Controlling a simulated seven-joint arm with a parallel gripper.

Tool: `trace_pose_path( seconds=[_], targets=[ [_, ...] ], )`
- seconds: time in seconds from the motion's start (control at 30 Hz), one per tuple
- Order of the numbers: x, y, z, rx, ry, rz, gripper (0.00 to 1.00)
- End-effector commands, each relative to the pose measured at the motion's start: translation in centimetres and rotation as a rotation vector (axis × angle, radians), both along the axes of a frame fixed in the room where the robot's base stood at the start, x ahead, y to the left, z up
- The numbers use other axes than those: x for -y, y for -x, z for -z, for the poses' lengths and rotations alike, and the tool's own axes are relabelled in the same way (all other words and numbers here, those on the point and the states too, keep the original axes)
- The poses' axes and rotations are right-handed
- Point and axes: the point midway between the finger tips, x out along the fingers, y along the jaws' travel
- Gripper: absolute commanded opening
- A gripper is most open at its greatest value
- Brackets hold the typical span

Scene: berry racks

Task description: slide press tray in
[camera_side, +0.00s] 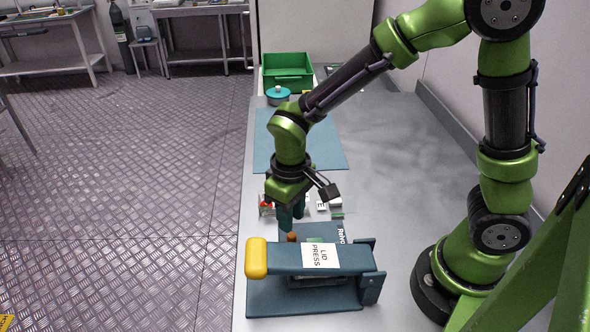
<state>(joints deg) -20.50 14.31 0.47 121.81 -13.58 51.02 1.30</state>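The lid press (275,257) stands near the front of the bench, with a dark blue body, a white label reading "LID PRESS" and a yellow handle end (256,259) on its left. The press tray (348,236) looks like the dark flat plate showing just behind the press arm, with white lettering; part of it lies hidden under the arm. A small orange-brown knob (292,237) stands at its left. My gripper (291,222) points down just above and behind this knob. The fingers look close together; whether they touch or grip the knob cannot be told.
Small labelled boxes or punnets (335,206), with something red at their left, stand behind my gripper. A blue mat (325,150) lies farther back. A green crate (288,62) and a teal lidded pot (278,96) stand at the far end. The bench right of the mat is clear.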

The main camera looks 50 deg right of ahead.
Motion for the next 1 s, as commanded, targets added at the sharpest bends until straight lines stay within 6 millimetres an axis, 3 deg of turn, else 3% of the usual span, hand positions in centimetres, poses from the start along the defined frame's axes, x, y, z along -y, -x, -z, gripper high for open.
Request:
trace_pose_path(
  seconds=[0.2, 0.43, 0.6, 0.9, 1.0],
  targets=[
    [0.0, -0.1, -5.7, 0.007, -0.003, 0.0, 0.31],
    [0.0, -0.1, -9.9, 0.004, -0.001, 0.0, 0.31],
    [0.0, 0.0, -11.2, 0.002, 0.0, 0.0, 0.31],
    [0.0, 0.0, -11.5, 0.001, 0.0, 0.0, 0.31],
    [0.5, -0.2, -11.1, -0.009, 0.004, 0.016, 0.45]
  ],
)
